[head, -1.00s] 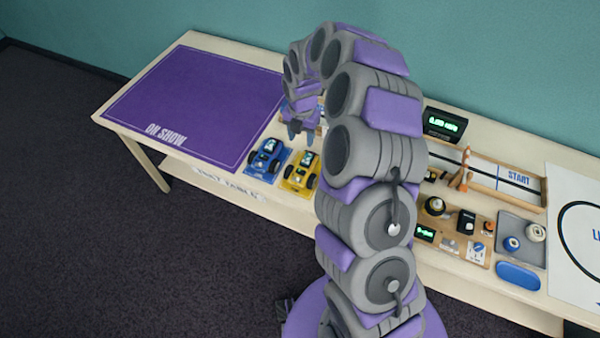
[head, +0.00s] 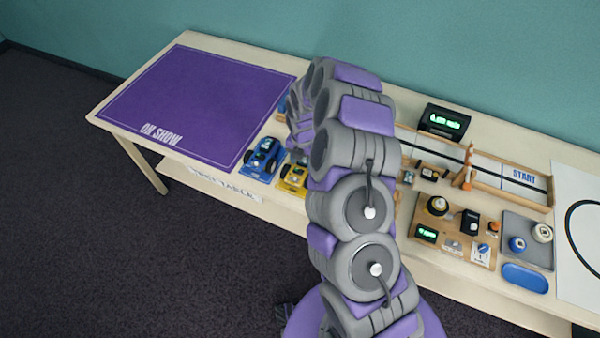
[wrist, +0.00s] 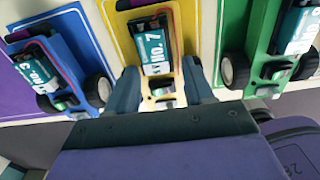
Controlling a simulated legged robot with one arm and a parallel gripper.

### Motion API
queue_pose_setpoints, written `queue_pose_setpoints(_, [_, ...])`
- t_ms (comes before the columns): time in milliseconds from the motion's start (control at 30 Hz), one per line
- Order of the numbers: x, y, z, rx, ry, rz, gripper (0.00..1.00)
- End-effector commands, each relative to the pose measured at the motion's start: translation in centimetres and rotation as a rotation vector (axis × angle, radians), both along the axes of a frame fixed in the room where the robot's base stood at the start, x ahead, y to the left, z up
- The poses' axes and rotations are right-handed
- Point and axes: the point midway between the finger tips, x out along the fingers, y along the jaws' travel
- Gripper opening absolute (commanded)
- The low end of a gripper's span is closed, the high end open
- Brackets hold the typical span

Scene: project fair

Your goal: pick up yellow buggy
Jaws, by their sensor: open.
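The yellow buggy (head: 293,176) stands near the front edge of the table, partly hidden by my arm in the head view. In the wrist view the yellow buggy (wrist: 157,60) carries a teal and white block marked NO. 7. My gripper (wrist: 160,88) is open there, with one finger on each side of the buggy's near end. I cannot tell whether the fingers touch it.
A blue buggy (head: 263,158) stands close on the left, also in the wrist view (wrist: 55,62). A green buggy (wrist: 277,50) stands close on the right. A bare purple ON SHOW mat (head: 200,100) covers the table's left part. Wooden boards and a grey tray (head: 527,245) are on the right.

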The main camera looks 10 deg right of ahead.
Motion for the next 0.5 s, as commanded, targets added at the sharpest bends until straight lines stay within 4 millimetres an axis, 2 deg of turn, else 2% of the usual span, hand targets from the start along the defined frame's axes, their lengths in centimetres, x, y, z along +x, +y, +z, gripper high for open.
queue_pose_setpoints(233, [0.01,0.13,-0.16,-0.002,-0.001,0.0,0.51])
queue_pose_setpoints(500, [0.02,0.13,-0.15,-0.001,-0.001,0.0,0.25])
